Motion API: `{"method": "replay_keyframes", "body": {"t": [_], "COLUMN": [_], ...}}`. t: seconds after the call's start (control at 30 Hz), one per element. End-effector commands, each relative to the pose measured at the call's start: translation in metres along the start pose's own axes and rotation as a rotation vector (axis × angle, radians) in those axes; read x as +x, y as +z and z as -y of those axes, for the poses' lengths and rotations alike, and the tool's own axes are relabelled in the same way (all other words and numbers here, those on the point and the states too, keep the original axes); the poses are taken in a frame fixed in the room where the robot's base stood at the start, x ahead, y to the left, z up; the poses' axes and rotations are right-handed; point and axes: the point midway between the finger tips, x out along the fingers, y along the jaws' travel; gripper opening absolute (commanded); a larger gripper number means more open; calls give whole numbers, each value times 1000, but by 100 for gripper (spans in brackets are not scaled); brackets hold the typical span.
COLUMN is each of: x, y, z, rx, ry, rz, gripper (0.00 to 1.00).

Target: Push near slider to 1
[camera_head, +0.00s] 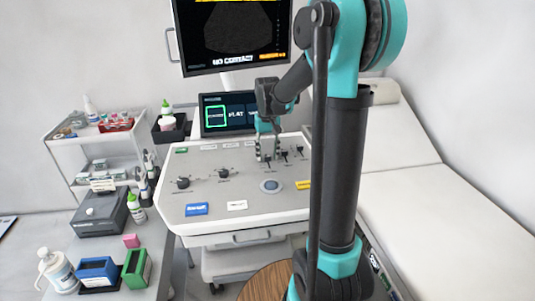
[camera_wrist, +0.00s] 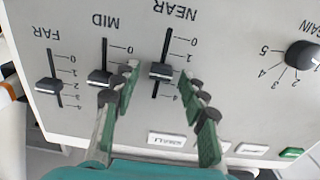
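The near slider's dark knob (camera_wrist: 162,72) is in the wrist view, in its slot under the upside-down label NEAR. It sits just past the mark 1 on the side of the higher numbers, seemingly near 2. My gripper (camera_wrist: 163,80) is open, with one green-padded finger on each side of the knob. Gaps show between the fingers and the knob; I cannot tell their height above the panel. In the head view my gripper (camera_head: 267,150) points down at the console panel (camera_head: 250,207), hiding part of the sliders.
The mid slider (camera_wrist: 100,77) lies close beside my left finger, and the far slider (camera_wrist: 48,85) is further left. A gain knob (camera_wrist: 302,54) is at the right. In the head view, a monitor (camera_head: 235,35) and a touch screen (camera_head: 228,112) stand behind the panel.

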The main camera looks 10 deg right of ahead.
Motion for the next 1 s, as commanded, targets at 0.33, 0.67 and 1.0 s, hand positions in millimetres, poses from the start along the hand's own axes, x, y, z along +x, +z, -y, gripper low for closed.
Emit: {"method": "replay_keyframes", "body": {"t": [0.33, 0.67, 1.0], "x": [0, 0, 0], "y": [0, 1, 20], "z": [0, 0, 0], "rx": [0, 0, 0], "ry": [0, 0, 0], "rz": [0, 0, 0], "gripper": [1, 0, 0]}}
